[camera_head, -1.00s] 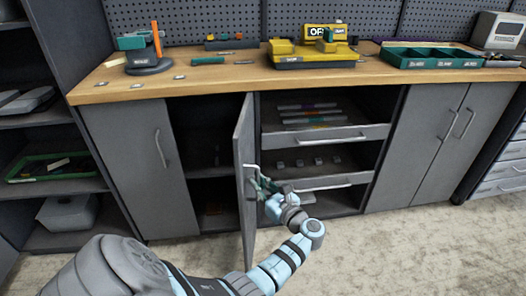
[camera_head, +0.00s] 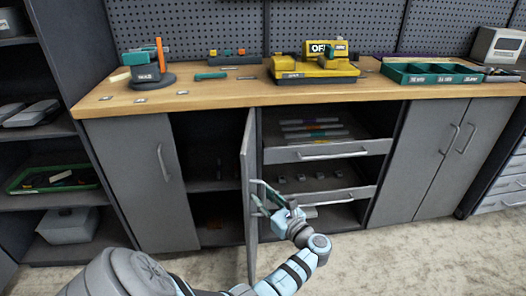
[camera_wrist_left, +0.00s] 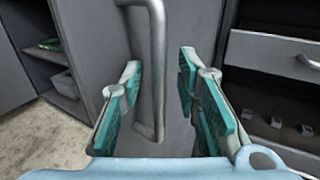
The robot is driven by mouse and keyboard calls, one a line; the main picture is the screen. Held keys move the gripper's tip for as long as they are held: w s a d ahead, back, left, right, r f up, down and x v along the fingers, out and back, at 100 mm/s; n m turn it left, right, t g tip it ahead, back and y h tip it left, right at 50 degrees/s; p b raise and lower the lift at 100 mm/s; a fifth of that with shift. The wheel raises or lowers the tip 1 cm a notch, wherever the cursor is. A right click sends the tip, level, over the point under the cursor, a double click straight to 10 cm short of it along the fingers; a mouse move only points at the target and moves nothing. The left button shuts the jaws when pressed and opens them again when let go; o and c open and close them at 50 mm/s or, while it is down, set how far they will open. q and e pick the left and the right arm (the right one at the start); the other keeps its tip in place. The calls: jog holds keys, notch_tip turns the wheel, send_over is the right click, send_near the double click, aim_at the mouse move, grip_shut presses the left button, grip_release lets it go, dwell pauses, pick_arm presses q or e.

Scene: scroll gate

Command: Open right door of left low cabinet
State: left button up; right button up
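The right door (camera_head: 248,205) of the left low cabinet stands swung out, seen nearly edge-on in the head view. Its vertical bar handle (camera_head: 256,183) faces right. The left door (camera_head: 148,185) of that cabinet is closed. My left gripper (camera_head: 264,202) is at the open door's handle. In the left wrist view, the gripper (camera_wrist_left: 160,90) is open, with teal-padded fingers on either side of the handle (camera_wrist_left: 155,60) and visible gaps to it. The door face (camera_wrist_left: 95,35) lies behind the fingers. My right gripper is not in view.
Drawers (camera_head: 330,150) stand pulled out just right of the open door. A closed two-door cabinet (camera_head: 425,160) is further right. The wooden worktop (camera_head: 220,90) above holds tools and bins. Open shelves (camera_head: 100,230) stand at the left. The carpet (camera_head: 400,260) in front is clear.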

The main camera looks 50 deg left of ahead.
pick_arm(q)
jog(key=shift+r, duration=0.15)
notch_tip(320, 180, up, 10)
jog(key=shift+f, duration=0.1)
dwell(0.5)
